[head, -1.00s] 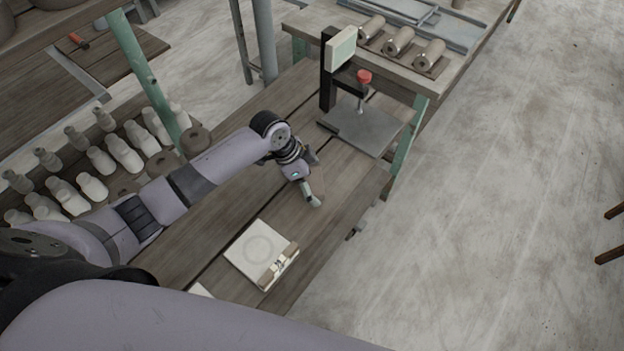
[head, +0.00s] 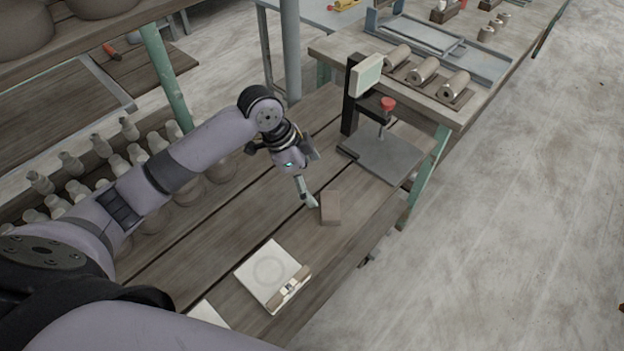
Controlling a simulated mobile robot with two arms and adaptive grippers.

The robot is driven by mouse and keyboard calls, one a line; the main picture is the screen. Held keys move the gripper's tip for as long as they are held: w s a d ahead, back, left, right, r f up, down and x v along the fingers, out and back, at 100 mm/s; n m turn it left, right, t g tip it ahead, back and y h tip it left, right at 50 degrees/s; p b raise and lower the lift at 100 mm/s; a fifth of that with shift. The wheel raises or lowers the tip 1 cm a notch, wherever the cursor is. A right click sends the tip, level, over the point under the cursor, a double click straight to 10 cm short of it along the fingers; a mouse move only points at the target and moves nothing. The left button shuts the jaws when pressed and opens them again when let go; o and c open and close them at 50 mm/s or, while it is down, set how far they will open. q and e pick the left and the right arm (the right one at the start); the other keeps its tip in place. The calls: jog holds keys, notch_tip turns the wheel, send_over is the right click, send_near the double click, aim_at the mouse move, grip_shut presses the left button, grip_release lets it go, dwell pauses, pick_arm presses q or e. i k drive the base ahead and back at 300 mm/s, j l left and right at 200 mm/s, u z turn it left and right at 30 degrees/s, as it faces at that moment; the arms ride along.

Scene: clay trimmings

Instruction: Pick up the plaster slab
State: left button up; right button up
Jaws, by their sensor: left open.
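A pale square slab (head: 262,266) with a faint round mark lies flat on the wooden bench in the head view; I take it for the plaster slab. Small brown and metal pieces sit along its front edge. A brown block (head: 331,208) lies on the bench further back. My left gripper (head: 308,174) is open, just left of and behind the block, and apart from the pale slab. I cannot tell whether a fingertip touches the block. My right gripper is out of view.
Another pale flat piece (head: 207,314) is partly hidden by my arm. A press-like stand (head: 382,158) with a red knob stands on the bench behind the block. Several pale bottle-like forms (head: 110,165) stand at left. Bare planks lie between slab and block.

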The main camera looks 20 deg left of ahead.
aim_at(271, 275)
jog(key=k+l, duration=0.25)
jog(key=k, duration=0.2)
jog(key=k+l, duration=0.3)
jog(key=k, duration=0.2)
jog(key=k+l, duration=0.25)
jog(key=k, duration=0.2)
